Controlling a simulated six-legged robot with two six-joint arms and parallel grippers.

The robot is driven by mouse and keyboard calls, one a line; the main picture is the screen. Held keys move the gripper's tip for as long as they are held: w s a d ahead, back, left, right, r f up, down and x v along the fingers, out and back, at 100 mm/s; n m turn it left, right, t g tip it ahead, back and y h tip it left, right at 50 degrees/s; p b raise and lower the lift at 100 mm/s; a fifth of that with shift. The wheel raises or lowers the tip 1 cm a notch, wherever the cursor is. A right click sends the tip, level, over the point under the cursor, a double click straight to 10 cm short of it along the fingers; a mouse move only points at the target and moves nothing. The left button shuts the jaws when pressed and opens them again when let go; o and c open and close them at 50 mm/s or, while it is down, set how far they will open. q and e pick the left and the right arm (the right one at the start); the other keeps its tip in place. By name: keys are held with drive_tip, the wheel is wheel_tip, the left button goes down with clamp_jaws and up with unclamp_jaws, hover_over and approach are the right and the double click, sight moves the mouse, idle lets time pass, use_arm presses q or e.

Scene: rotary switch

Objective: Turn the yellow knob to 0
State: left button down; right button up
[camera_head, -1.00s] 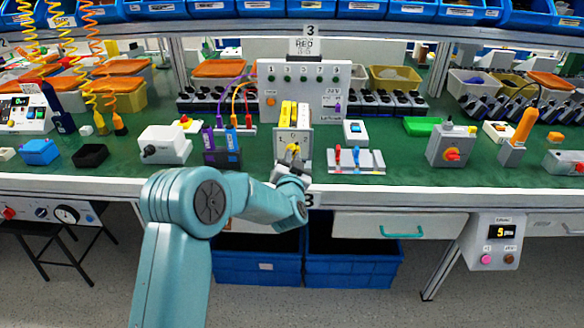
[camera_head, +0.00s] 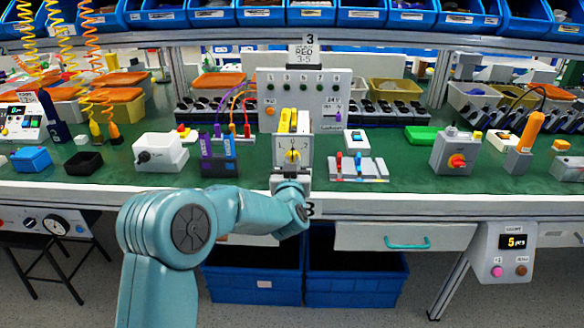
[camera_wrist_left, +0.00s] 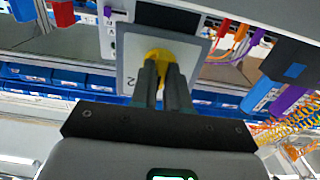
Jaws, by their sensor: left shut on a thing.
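The yellow knob (camera_head: 293,156) sits on the front of a small light-grey switch box (camera_head: 306,146) near the bench's front edge. Digits 1 and 2 show on the left and right of its face. The knob looks roughly upright in the head view; its exact pointing is too small to tell. My left gripper (camera_head: 292,169) is in front of the box, at the knob. In the left wrist view its two dark fingers (camera_wrist_left: 163,72) are shut on the yellow knob (camera_wrist_left: 158,54), partly hiding it. A digit 2 shows beside it. My right gripper is out of view.
A purple-and-blue block (camera_head: 218,160) stands left of the box. A low stand with red and blue levers (camera_head: 358,170) is on the right, beside a grey box with a red knob (camera_head: 455,160). A white panel (camera_head: 315,97) stands behind.

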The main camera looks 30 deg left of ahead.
use_arm(q)
drive_tip(key=c, duration=1.1)
unclamp_jaws()
drive_tip(key=shift+s, duration=0.1)
drive_tip(key=v, duration=1.6)
drive_tip(key=shift+s, duration=0.15)
